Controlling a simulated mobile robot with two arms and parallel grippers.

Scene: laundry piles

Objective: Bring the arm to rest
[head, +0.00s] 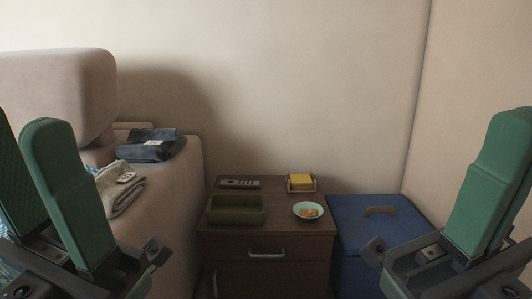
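My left gripper (24,122) is at the left edge of the head view, with its green fingers pointing up. A gap shows between the two fingers, and the inner ribbed face of the outer one is visible, so it is open. Nothing shows between them. My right gripper (508,118) is at the right edge, also with green fingers pointing up. Its fingers overlap in this view and its outer side is partly cut off, so its opening cannot be told. No held thing shows there. Both grippers appear in front of the furniture, apart from it.
A beige sofa (170,215) at left bears folded dark clothes (150,152) and grey clothes (122,198). A brown cabinet (285,232) holds a remote (239,183), green tray (235,218), yellow block in a holder (300,188) and bowl (297,211). A blue lidded box (350,215) stands right.

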